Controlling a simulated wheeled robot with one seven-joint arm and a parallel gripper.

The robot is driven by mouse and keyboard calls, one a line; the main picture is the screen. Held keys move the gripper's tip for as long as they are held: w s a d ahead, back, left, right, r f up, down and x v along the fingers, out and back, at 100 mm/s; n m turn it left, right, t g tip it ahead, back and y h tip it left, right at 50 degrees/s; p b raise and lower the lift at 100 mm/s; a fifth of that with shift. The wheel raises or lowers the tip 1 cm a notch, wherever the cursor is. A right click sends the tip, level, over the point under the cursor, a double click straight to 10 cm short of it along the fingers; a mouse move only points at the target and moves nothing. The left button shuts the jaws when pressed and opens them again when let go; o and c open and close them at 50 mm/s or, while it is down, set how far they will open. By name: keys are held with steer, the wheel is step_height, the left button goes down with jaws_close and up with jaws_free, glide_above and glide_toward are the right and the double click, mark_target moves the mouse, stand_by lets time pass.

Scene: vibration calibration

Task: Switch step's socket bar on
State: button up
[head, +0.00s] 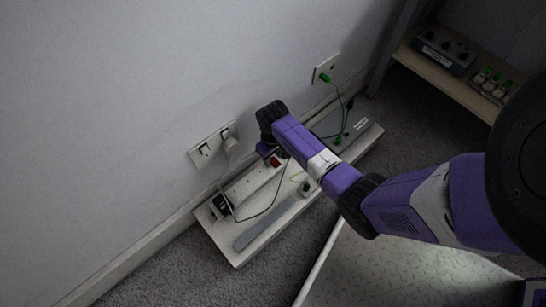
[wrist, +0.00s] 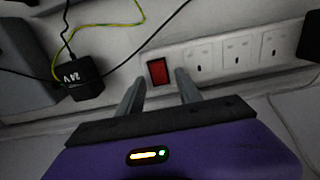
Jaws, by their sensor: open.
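A white socket bar (head: 252,184) lies on a low pale step (head: 228,251) against the wall. It has a red rocker switch (head: 274,162) at its far end. In the wrist view the red switch (wrist: 157,72) sits on the white bar (wrist: 231,46) beside several sockets. My gripper (wrist: 160,88) is open and empty, its two grey fingers either side of the switch in the picture. I cannot tell whether a fingertip touches the bar. In the head view my arm hides the gripper's fingers. I cannot tell the switch's position.
A black 24 V adapter (wrist: 77,77) with dark and yellow-green cables lies left of the switch. Another socket (head: 327,68) holds a green plug. A shelf (head: 455,84) stands at right.

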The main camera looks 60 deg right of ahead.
steer(key=shift+c, duration=0.2)
jaws_close()
steer(key=shift+s+a+r+t+p, duration=0.1)
steer(key=shift+a+r+t+p, duration=0.25)
steer(key=shift+p, duration=0.75)
steer(key=shift+t+p, duration=0.45)
steer(key=shift+p, duration=0.1)
steer(key=shift+s+d+f+t+h+p, duration=0.2)
steer(key=shift+t+h+p, duration=0.2)
steer(key=shift+t+p, duration=0.2)
steer(key=shift+o, duration=0.2)
jaws_free()
